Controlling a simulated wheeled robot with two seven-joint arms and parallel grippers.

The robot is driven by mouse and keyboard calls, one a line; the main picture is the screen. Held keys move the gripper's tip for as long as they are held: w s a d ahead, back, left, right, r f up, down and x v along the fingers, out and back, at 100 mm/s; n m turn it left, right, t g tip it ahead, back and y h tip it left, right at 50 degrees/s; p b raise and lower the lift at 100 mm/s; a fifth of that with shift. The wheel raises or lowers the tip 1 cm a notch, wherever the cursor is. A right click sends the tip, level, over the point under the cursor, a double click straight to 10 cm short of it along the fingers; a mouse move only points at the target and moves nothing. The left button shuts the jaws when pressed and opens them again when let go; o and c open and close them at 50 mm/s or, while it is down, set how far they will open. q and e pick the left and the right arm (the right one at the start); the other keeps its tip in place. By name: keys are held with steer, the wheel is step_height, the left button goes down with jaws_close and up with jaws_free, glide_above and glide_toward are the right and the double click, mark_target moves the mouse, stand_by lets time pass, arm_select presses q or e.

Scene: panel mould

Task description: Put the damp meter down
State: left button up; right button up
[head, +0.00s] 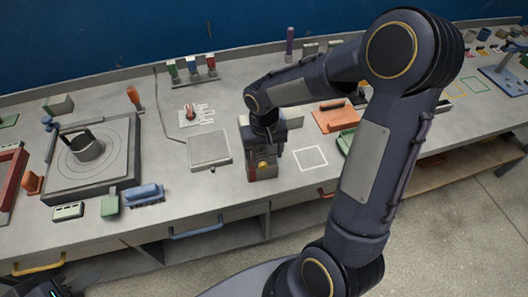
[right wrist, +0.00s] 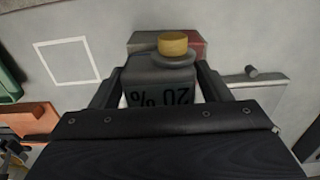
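The damp meter (right wrist: 160,82) is dark grey, with a yellow knob (right wrist: 173,43) on its end and an upside-down "20 %" marking. My right gripper (right wrist: 158,88) has a finger on each side of it and looks shut on it. In the head view, the gripper (head: 264,143) points down over the bench and the meter's yellow knob (head: 263,165) shows below it. I cannot tell whether the meter touches anything underneath. An empty white square outline (head: 310,157) lies just right of it. My left gripper (head: 45,287) is partly visible at the bottom left; its fingers are unclear.
A grey and red block (right wrist: 190,46) is close by the meter. A flat grey plate (head: 209,149) lies to its left, and an orange tray (head: 335,118) and green item (head: 346,141) to its right. Drawers line the bench front.

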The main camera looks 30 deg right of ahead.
steer(key=shift+o, duration=0.6)
steer(key=shift+r, duration=0.1)
steer(key=shift+r, duration=0.25)
step_height(320, 180, up, 11)
steer(key=shift+f, duration=0.2)
steer(key=shift+r, duration=0.35)
steer(key=s+a+t+y, duration=0.2)
steer(key=s, duration=0.6)
steer(key=s+a+n+t+y, duration=0.1)
steer(key=s+a+t, duration=0.1)
steer(key=s, duration=0.7)
steer(key=shift+r+t+y, duration=0.2)
steer(key=shift+t+y, duration=0.2)
steer(key=shift+t, duration=0.4)
